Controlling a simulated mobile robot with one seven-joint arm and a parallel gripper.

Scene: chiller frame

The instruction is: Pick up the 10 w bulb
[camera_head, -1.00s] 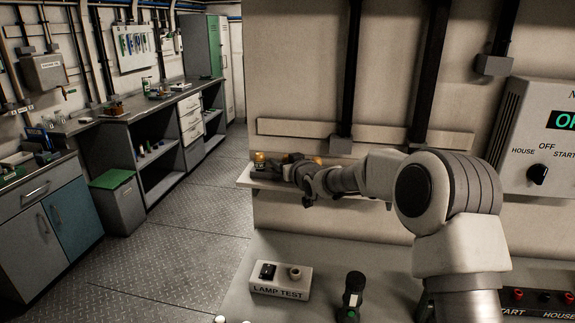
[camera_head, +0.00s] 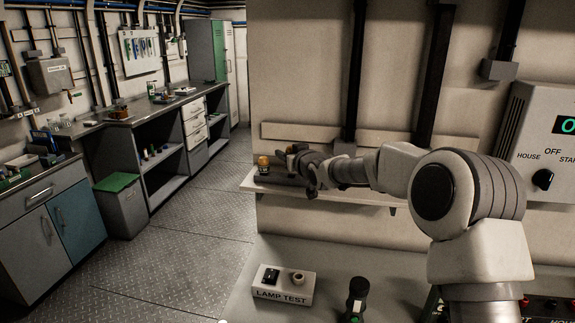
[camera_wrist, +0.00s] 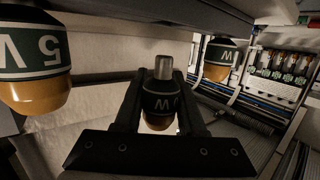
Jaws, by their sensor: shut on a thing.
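In the wrist view a dark bulb (camera_wrist: 163,100) with a bare metal base and an amber end sits between the two fingers of my gripper (camera_wrist: 162,88), which is shut on it. Only a "W" shows on its label; the number is hidden. Another bulb (camera_wrist: 33,60) at the left reads "5 W" upside down, with an amber globe. A third bulb (camera_wrist: 220,60) at the right shows part of a "W". In the head view my gripper (camera_head: 296,155) is just above the wall shelf (camera_head: 345,191), right of an amber-topped bulb (camera_head: 263,163) on the shelf's left end.
The lamp test box (camera_head: 283,285) stands on the bench below the shelf, beside a dark upright handle (camera_head: 356,297). A control panel (camera_head: 545,150) is on the wall at the right. The floor (camera_head: 190,245) to the left is clear.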

